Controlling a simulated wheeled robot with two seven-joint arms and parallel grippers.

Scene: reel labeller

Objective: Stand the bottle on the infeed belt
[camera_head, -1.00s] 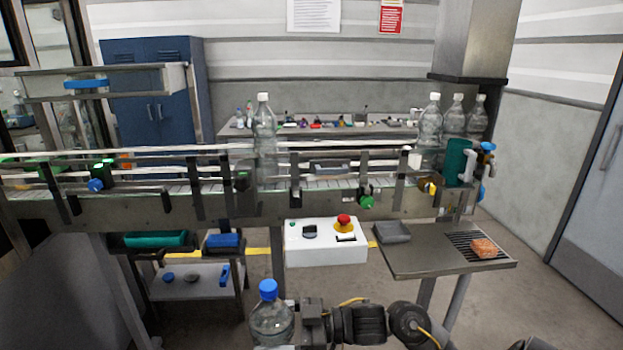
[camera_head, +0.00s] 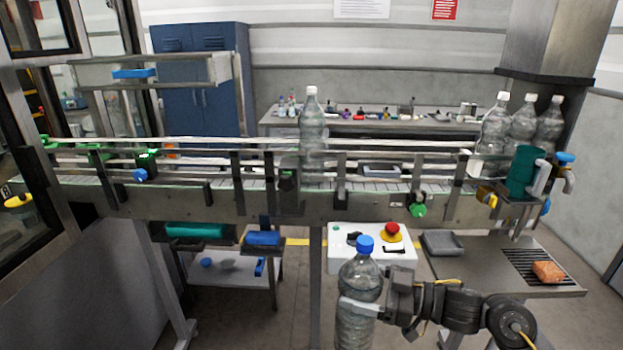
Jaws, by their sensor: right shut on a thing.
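A clear bottle with a blue cap (camera_head: 358,285) is upright in front of the conveyor, low in the picture. My right gripper (camera_head: 362,306) is shut on this bottle around its middle, with the arm coming in from the right. The infeed belt (camera_head: 385,186) runs across the picture behind and above the held bottle, between guide rails. Another clear bottle with a white cap (camera_head: 312,125) stands upright on the belt. Several white-capped bottles (camera_head: 493,128) stand at the right end of the conveyor. My left gripper is not in view.
Guide rails (camera_head: 210,143) and posts line the belt. A white control box (camera_head: 340,248) with a red button (camera_head: 392,230) hangs at the conveyor's front, behind the held bottle. A steel side table (camera_head: 480,272) with a grey tray (camera_head: 442,243) and a sponge (camera_head: 547,271) stands at right.

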